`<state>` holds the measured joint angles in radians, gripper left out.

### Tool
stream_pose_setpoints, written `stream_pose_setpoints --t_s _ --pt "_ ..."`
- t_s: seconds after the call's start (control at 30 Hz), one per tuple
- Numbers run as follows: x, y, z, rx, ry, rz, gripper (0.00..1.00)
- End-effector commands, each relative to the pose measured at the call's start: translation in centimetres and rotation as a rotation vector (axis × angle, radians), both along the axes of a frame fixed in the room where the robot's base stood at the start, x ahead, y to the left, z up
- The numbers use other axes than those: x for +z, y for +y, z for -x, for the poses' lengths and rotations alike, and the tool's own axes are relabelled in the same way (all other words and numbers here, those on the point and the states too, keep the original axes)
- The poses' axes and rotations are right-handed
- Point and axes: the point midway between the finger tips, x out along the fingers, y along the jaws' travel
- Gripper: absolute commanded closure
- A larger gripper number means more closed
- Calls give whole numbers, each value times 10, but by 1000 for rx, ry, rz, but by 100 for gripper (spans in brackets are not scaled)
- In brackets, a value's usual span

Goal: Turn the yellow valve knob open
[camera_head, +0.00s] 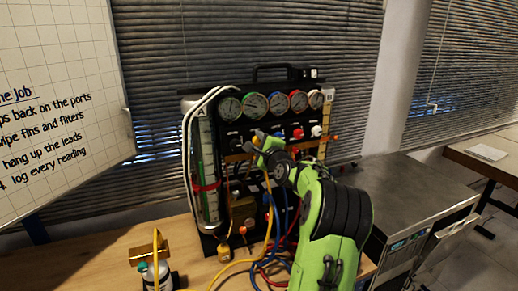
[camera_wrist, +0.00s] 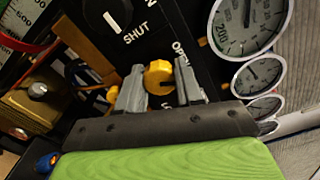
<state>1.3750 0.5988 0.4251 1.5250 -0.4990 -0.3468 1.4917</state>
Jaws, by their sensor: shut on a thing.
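The yellow valve knob (camera_wrist: 158,76) shows in the wrist view on the black panel of the gauge rig, between the lettering "OPEN" and other lettering that is partly hidden. My gripper (camera_wrist: 160,82) has its two grey fingers on either side of the knob and is shut on it. In the head view my green arm reaches from the lower right to the rig, and my gripper (camera_head: 262,146) is at the panel below the gauges. The knob is hard to make out there. The exact angle of the knob is unclear.
A row of several round gauges (camera_head: 265,104) runs above my gripper. A black knob (camera_wrist: 108,14) marked "SHUT" sits beside it. Yellow, blue and red hoses (camera_head: 268,262) hang below, near my arm. A bottle (camera_head: 155,275) stands on the wooden bench (camera_head: 105,262) at left.

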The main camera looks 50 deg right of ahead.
Motion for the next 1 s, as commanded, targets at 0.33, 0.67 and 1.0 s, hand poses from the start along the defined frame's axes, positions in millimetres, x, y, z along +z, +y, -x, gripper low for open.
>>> stream_pose_setpoints --t_s 0.33,0.67,1.0 --pt "-3 1 -1 2 153 259 95" --pt "-2 1 -1 2 246 412 95" --pt "-1 1 -1 3 277 461 95"
